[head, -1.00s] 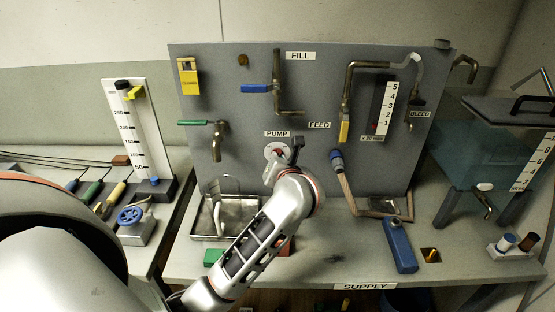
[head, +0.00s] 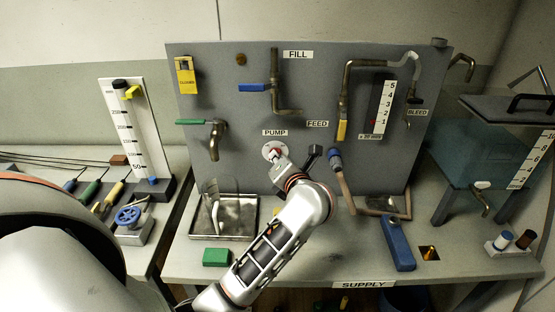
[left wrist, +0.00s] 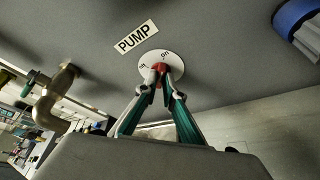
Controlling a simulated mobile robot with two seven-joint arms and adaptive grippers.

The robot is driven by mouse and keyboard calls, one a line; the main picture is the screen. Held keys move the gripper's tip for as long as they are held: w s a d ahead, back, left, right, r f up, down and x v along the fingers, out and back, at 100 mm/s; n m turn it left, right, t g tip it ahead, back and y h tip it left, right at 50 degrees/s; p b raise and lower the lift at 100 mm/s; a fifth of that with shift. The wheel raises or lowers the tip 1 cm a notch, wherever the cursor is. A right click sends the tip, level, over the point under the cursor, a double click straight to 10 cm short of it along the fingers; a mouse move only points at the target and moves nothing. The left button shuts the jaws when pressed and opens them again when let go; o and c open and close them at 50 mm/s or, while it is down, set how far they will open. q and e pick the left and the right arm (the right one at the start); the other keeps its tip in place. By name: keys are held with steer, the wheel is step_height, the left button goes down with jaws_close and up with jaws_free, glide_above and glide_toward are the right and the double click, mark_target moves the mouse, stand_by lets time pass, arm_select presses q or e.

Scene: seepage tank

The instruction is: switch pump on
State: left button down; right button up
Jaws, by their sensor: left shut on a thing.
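The pump switch is a round white dial (head: 268,150) under the PUMP label (head: 275,132) on the grey upright panel. In the left wrist view the dial (left wrist: 149,60) bears small position marks; one reads "on". Its red knob (left wrist: 158,68) sits at the middle of the dial. My left gripper (left wrist: 161,76) is shut on this knob, its fingertips close to the dial face. In the head view my left gripper (head: 280,160) reaches up to the dial from below right. The fingers partly cover the knob, so I cannot tell which mark it points to. My right gripper is not in view.
A blue-collared hose (head: 336,160) is close to the right of my wrist. A metal tray (head: 240,222) and a green block (head: 216,257) lie below left. The green-handled tap (head: 213,140) juts out at left. A blue box (head: 399,244) lies at right.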

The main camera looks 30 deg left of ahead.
arm_select(q)
steer(key=c, duration=2.2)
jaws_free()
steer(key=shift+o, duration=0.2)
steer(key=shift+d, duration=0.1)
steer(key=v, duration=0.7)
steer(key=shift+s, duration=0.2)
steer(key=shift+d, duration=0.15)
